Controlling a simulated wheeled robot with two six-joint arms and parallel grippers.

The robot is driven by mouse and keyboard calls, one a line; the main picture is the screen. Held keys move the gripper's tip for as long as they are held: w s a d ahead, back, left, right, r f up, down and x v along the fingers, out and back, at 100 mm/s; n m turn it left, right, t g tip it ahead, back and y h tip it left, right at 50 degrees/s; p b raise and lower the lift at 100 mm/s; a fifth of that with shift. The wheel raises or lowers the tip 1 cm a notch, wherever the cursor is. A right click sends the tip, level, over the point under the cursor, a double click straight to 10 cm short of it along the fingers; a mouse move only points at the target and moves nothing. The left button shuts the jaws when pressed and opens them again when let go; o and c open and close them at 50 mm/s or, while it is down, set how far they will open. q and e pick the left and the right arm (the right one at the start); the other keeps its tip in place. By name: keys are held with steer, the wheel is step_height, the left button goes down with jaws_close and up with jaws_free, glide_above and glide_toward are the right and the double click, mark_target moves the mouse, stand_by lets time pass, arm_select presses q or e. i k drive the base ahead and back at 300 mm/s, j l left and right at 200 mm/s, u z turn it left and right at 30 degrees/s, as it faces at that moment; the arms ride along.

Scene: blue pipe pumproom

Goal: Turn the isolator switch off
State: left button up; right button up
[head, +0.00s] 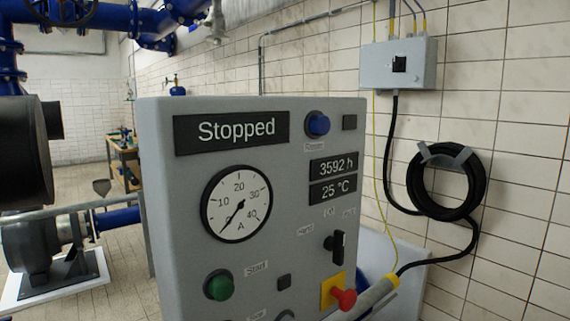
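A grey control panel (290,190) fills the middle of the head view. Its display (229,130) reads "Stopped". On its lower right is a black rotary handle (338,246), standing roughly upright, with small labels around it. Below it a red knob (344,299) sits on a yellow plate (331,288). A grey box (376,66) on the tiled wall behind carries a small black switch (399,64); its position is too small to read. I cannot tell from labels which of these is the isolator. Neither of my grippers is in view.
The panel also has a round gauge (237,204), a green button (219,285) and a blue lamp (318,124). A coiled black cable (447,181) hangs on the wall at right. A dark motor (22,151) and blue pipes (119,219) stand at left.

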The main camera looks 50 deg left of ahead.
mark_target(397, 64)
steer(key=u, duration=1.15)
